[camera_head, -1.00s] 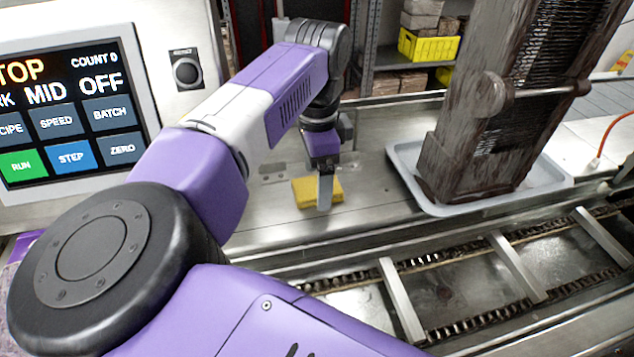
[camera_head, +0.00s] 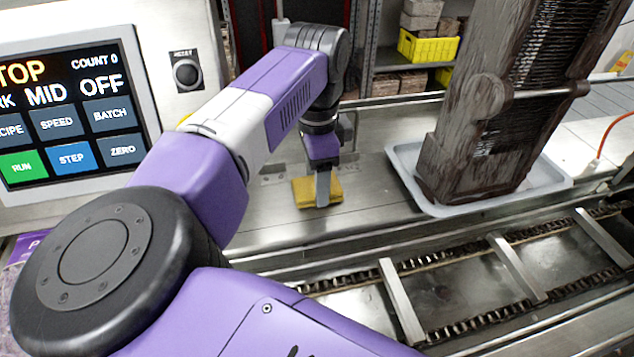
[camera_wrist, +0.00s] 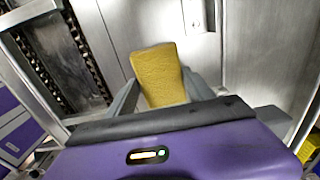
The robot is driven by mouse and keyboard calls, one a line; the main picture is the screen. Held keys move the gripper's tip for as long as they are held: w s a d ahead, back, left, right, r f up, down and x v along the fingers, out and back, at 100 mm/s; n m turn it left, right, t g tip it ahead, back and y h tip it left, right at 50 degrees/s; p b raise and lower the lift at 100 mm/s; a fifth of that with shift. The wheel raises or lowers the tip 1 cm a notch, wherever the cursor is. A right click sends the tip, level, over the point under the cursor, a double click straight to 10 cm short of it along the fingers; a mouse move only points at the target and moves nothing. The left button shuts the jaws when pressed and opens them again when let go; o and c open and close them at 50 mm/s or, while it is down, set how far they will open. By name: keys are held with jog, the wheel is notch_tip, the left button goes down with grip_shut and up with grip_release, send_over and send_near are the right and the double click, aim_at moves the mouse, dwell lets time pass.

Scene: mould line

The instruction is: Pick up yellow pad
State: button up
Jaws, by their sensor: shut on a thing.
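The yellow pad (camera_head: 305,193) is on the steel worktop, left of the grey tray. My gripper (camera_head: 322,188) points down at it, and one finger shows in front of the pad in the head view. In the wrist view the yellow pad (camera_wrist: 160,75) stands between the two fingers of my gripper (camera_wrist: 162,88), with a finger against each side. My gripper is shut on the pad. I cannot tell from the head view whether the pad's underside touches the worktop.
A grey tray (camera_head: 408,163) holding a tall dark brown machine part (camera_head: 455,135) stands to the right. A chain conveyor (camera_head: 465,275) with crossbars runs along the front. A control panel (camera_head: 75,110) is at left. Worktop around the pad is clear.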

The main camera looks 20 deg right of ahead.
notch_tip(320, 180, up, 20)
jog(key=b, duration=0.4)
jog(key=shift+f, duration=0.15)
